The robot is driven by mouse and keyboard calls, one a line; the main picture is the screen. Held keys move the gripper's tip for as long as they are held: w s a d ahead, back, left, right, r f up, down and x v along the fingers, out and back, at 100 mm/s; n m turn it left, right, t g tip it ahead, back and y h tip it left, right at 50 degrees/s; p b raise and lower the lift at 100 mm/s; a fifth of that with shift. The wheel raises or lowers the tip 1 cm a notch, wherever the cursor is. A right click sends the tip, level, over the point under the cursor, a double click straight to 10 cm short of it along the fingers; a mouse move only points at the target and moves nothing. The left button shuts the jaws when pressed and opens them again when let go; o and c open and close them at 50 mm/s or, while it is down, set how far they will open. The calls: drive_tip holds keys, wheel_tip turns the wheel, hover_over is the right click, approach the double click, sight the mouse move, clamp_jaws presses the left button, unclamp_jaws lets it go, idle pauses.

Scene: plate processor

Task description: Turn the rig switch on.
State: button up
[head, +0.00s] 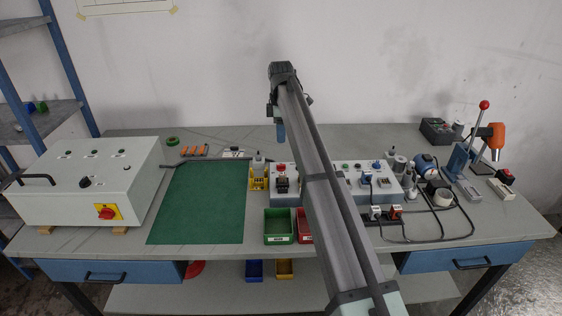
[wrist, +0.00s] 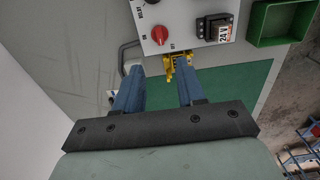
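A grey-white control box (head: 284,198) stands mid-bench, partly hidden behind my arm. It has a red rotary knob (head: 281,168), which shows clearly in the wrist view (wrist: 160,35) with small ON and OFF style marks beside it. Its exact pointing is too small to tell. My gripper (head: 281,141) is above the back of the bench, beyond the box. In the wrist view my gripper (wrist: 159,67) has its two blue fingers apart with nothing held. The knob lies ahead of the fingertips, apart from them. Which switch is the rig switch is not readable.
A black switch (wrist: 217,28) marked 24V sits beside the knob. A yellow holder (head: 258,180) with a bottle stands left of the box; a green bin (head: 279,228) is in front. A white cabinet (head: 85,185) has another red switch (head: 106,212). The green mat (head: 200,205) is clear.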

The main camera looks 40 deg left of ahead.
sight(281, 165)
wheel_tip(281, 165, down, 12)
drive_tip(key=shift+f, duration=0.1)
idle(0.4)
drive_tip(key=shift+c, duration=0.4)
clamp_jaws()
